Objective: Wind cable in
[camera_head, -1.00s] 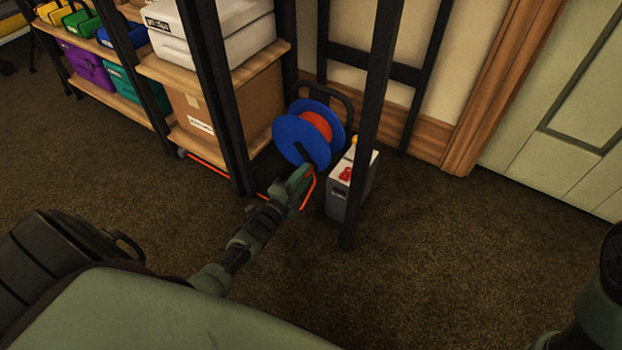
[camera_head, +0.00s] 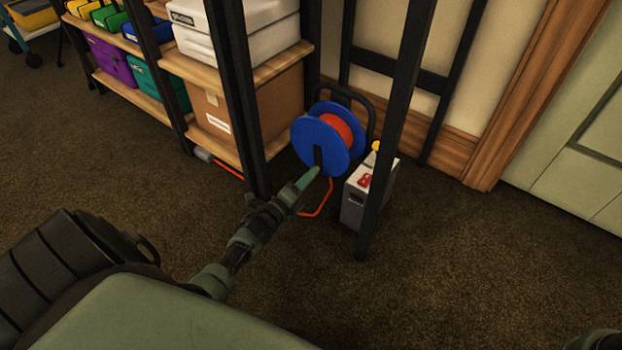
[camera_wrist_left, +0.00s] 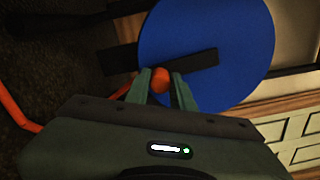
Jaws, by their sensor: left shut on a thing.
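The cable reel (camera_head: 347,160) has blue discs and an orange-red wound core. It stands on the floor in a black frame beside the shelf. An orange cable (camera_head: 329,200) runs from it along the floor to the left. My left gripper (camera_head: 315,174) is at the reel's near face, by the black crank (camera_head: 318,155). In the left wrist view, the left gripper (camera_wrist_left: 161,84) is shut on a round orange knob (camera_wrist_left: 161,77) in front of the crank bar (camera_wrist_left: 200,62) and blue disc (camera_wrist_left: 235,35). How the knob joins the crank is hidden.
A grey box (camera_head: 354,207) with a red item and yellow knob on top stands right of the reel, behind a black post (camera_head: 388,140). Shelves (camera_head: 222,148) with cartons and bins are at left. The floor at front right is clear.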

